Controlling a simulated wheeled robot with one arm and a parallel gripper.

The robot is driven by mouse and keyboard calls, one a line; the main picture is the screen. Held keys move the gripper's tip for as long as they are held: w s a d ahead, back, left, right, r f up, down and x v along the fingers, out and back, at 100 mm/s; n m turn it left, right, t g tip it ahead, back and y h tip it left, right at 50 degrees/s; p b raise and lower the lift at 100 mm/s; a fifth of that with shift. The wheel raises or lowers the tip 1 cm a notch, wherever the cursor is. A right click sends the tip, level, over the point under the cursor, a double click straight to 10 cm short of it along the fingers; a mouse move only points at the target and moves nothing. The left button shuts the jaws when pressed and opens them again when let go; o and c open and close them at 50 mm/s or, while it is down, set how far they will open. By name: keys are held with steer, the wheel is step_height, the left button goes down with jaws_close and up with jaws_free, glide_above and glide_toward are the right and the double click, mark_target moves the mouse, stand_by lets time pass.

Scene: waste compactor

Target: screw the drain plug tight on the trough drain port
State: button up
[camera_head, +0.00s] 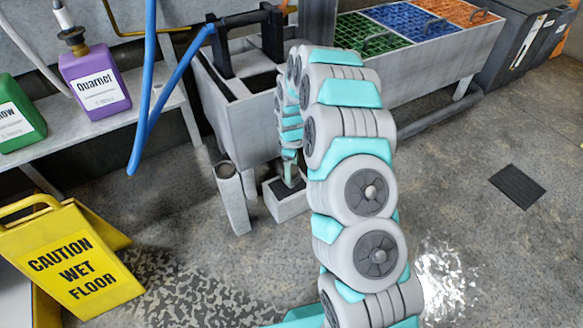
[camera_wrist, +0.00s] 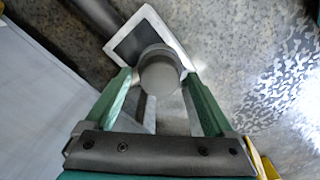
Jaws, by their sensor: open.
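In the wrist view a dark grey round part (camera_wrist: 160,76), which looks like the drain plug, sits between the tips of my gripper's green fingers (camera_wrist: 158,82). My gripper is open, with one finger on each side of the part; I cannot tell whether either finger touches it. The drain port and any thread are hidden behind the part. In the head view my gripper (camera_head: 289,172) points down near the front of the grey trough (camera_head: 240,135), just above a small open box (camera_head: 287,208). My arm hides part of the trough there.
The box's pale rim and dark inside (camera_wrist: 128,45) show behind the round part. A grey upright post (camera_head: 233,200) stands left of the box. A yellow wet-floor sign (camera_head: 75,262) stands at lower left. Blue hoses (camera_head: 150,100) hang at left. The right floor is mostly clear.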

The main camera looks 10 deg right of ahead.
steer(key=n, duration=0.6)
steer(key=shift+n, duration=0.3)
jaws_close()
steer(key=m, duration=0.5)
stand_by(1.0)
steer(key=shift+m, duration=0.3)
steer(key=m, duration=0.4)
steer(key=shift+m, duration=0.4)
